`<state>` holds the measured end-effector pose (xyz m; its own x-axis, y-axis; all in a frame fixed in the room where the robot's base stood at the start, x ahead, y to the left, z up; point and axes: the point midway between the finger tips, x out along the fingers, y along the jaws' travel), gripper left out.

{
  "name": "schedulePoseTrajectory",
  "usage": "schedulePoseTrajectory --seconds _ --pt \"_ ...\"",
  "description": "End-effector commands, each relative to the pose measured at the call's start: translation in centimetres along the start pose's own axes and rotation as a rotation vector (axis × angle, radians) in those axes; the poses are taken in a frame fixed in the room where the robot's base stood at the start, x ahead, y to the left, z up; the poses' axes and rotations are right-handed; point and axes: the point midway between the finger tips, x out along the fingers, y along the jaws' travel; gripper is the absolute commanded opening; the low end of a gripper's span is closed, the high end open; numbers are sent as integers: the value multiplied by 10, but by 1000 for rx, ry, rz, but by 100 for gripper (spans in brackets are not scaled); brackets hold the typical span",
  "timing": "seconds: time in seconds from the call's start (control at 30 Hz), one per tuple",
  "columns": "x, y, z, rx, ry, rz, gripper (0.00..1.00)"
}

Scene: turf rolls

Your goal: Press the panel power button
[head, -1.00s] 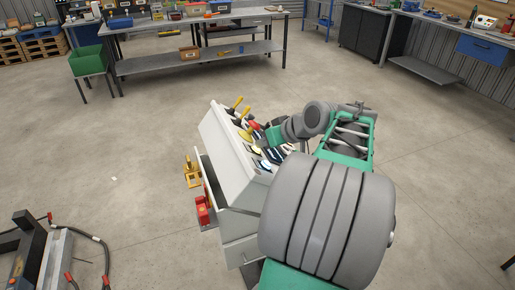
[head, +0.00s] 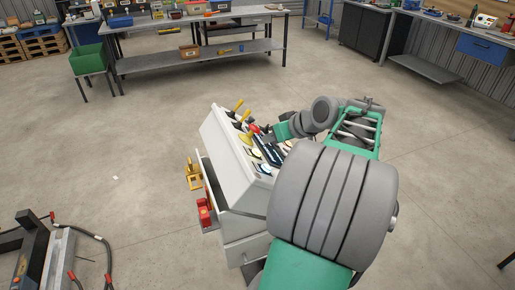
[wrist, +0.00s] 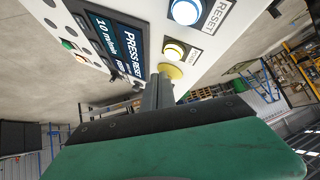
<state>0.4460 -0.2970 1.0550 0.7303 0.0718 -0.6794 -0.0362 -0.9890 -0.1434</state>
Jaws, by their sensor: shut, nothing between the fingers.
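The control console (head: 228,165) stands in the middle of the head view, with levers and buttons on its sloped top. In the wrist view its white panel (wrist: 150,20) carries a lit screen (wrist: 118,42) reading "PRESS RESET". A blue-ringed button (wrist: 185,12) sits beside a RESET label. Below it is a lit pale button (wrist: 173,51) with a small label too blurred to read surely. My gripper (wrist: 160,82) is shut and empty, its tips close to a yellow disc (wrist: 171,72) on the panel. I cannot tell whether they touch it. In the head view, my gripper (head: 269,136) is over the panel.
Yellow-handled levers (head: 239,104) rise at the console's far end. A red item (head: 204,211) and a yellow one (head: 193,172) are at its left side. A black and grey machine with hoses (head: 60,255) lies lower left. The floor around the console is mostly clear.

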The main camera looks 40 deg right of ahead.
Motion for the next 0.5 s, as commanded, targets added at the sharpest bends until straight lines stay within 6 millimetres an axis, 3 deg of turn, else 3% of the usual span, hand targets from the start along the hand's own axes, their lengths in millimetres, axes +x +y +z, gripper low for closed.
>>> schedulePoseTrajectory --seconds 0.27,0.5 --pt "-23 14 -17 1 -1 1 0" --pt "-24 17 -17 0 0 0 0"
